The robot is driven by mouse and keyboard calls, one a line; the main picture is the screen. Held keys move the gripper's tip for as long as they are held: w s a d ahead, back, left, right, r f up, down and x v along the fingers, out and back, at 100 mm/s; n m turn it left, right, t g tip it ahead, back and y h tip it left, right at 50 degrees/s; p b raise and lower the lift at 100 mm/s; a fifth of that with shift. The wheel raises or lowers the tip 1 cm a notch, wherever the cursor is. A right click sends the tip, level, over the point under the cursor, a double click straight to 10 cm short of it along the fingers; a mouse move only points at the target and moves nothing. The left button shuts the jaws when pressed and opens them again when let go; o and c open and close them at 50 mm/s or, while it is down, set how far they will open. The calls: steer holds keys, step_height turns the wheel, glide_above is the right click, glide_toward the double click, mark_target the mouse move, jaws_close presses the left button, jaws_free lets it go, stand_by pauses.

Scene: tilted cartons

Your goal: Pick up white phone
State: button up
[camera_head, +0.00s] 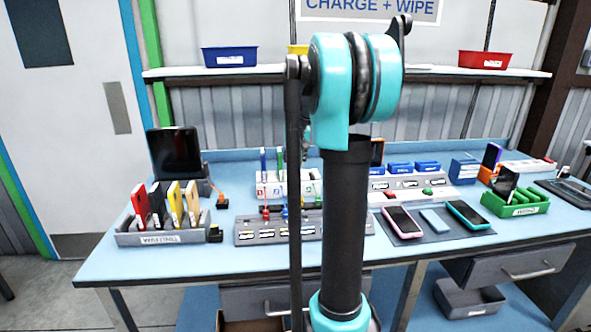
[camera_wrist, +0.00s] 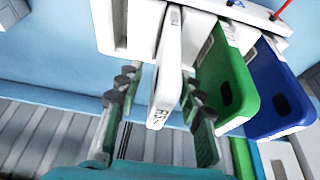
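The white phone (camera_wrist: 167,75) stands in a slot of a white rack (camera_wrist: 255,14) in the wrist view, its narrow edge with dark lettering toward the camera. My gripper (camera_wrist: 158,88) is open, with one dark finger on each side of the white phone. A gap shows at the left finger; the right finger is close to the phone, and I cannot tell whether it touches. In the head view my arm hides the white phone and my gripper. The same rack shows there (camera_head: 268,188).
A green phone (camera_wrist: 222,80) and a blue phone (camera_wrist: 270,95) stand just right of the white one in the wrist view. In the head view, a grey holder (camera_head: 160,238) stands left, and a dark mat (camera_head: 425,236) with flat phones and a green tray (camera_head: 515,208) lie right.

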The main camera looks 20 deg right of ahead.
steer(key=shift+c, duration=0.5)
jaws_close()
step_height(320, 180, up, 20)
stand_by(0.7)
